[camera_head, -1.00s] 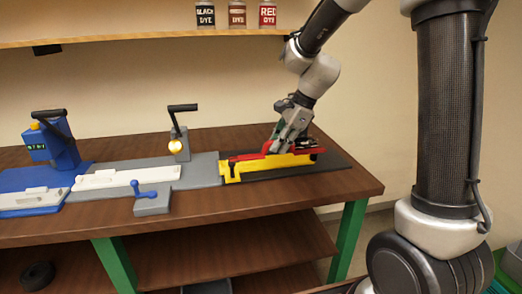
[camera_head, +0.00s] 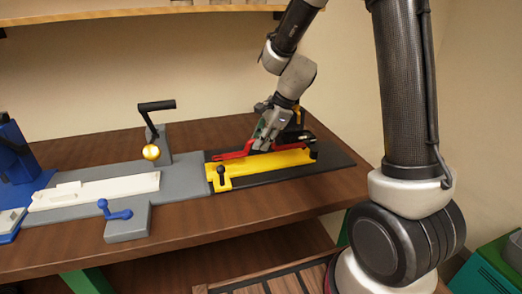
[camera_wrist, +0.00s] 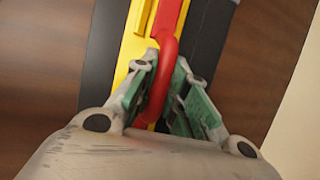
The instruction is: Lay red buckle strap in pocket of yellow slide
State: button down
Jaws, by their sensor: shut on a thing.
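The red buckle strap (camera_head: 233,154) lies lengthwise along the yellow slide (camera_head: 270,166) in the head view, at its back side. My gripper (camera_head: 263,145) is shut on the strap near its middle. In the wrist view the strap (camera_wrist: 168,40) has a rounded red bend between my green finger pads (camera_wrist: 163,92). The yellow slide (camera_wrist: 136,40) shows left of the strap, with a thin yellow edge on its right. The pocket is covered by the strap and fingers, so I cannot tell whether the strap is seated or just above it.
The slide sits on a black plate (camera_head: 336,165) at the bench's right end. A black knob (camera_head: 221,173) stands at the slide's left end. Left of it are a grey fixture (camera_head: 185,182) with a white bar (camera_head: 100,190), a black lever (camera_head: 156,105) and a blue handle (camera_head: 116,212).

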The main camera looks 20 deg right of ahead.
aim_at(255, 160)
jog(key=shift+f, duration=1.6)
jog(key=shift+f, duration=0.15)
jog(key=c, duration=1.4)
grip_release()
jog(key=shift+c, duration=0.2)
jog(key=v, duration=1.1)
jog(key=s+d+r+n+h, duration=0.1)
jog(key=s+d+r+n, duration=0.2)
jog(key=s+n, duration=0.3)
jog(key=s+d+r+n+t+h, duration=0.1)
jog(key=s+d+r+n+h, duration=0.1)
jog(key=s, duration=0.8)
jog(key=s+d+r+n+t+h, duration=0.1)
jog(key=s+d+r+n, duration=0.3)
jog(key=s+n, duration=0.4)
jog(key=shift+s+d+n, duration=0.3)
jog(key=shift+d+n, duration=0.5)
jog(key=shift+d, duration=0.1)
jog(key=shift+r, duration=0.1)
